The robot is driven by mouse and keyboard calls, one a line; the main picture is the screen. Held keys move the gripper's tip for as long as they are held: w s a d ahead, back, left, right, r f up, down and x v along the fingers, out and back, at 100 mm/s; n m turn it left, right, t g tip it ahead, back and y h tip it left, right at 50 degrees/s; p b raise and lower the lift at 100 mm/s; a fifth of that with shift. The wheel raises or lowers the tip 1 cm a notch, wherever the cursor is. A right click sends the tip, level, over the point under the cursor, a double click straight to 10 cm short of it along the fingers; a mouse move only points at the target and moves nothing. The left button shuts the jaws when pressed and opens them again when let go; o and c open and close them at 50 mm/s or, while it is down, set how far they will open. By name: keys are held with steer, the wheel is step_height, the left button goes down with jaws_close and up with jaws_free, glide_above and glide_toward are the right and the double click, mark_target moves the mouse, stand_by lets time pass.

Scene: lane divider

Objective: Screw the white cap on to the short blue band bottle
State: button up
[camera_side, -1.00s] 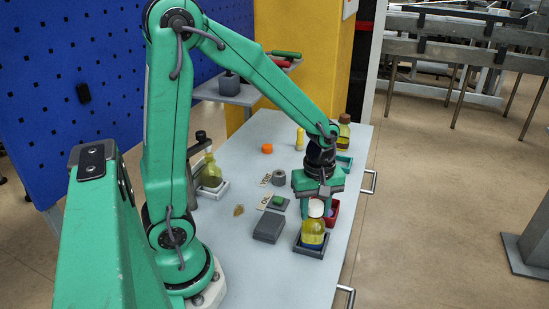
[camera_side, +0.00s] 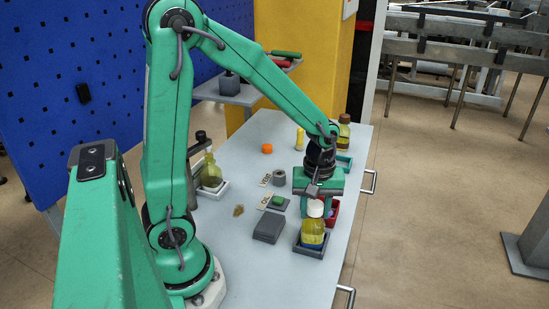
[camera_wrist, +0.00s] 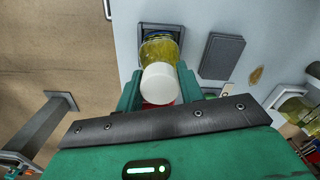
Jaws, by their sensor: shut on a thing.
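The short bottle (camera_side: 312,232) holds yellow liquid and stands upright in a dark square tray (camera_side: 309,253) near the table's right edge. A blue band (camera_wrist: 158,36) shows near its base in the wrist view. The white cap (camera_side: 315,208) is at the top of the bottle, in line with it; I cannot tell how tightly it sits. My gripper (camera_side: 316,203) is over the bottle, its fingers partly hidden in the side view. In the wrist view the cap (camera_wrist: 160,84) is between the two green fingers, and my gripper (camera_wrist: 160,90) is shut on it.
A grey box (camera_side: 269,228) lies left of the bottle, and a red tray (camera_side: 333,213) is close behind it. An orange cap (camera_side: 267,148), a grey nut (camera_side: 279,177) and a brown-capped bottle (camera_side: 344,132) are farther back. Another bottle (camera_side: 211,172) stands at left.

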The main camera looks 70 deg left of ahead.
steer(key=shift+m, duration=0.3)
steer(key=shift+m, duration=0.7)
steer(key=shift+m, duration=0.3)
steer(key=shift+m, duration=0.6)
steer(key=o, duration=0.6)
steer(key=shift+n, duration=0.9)
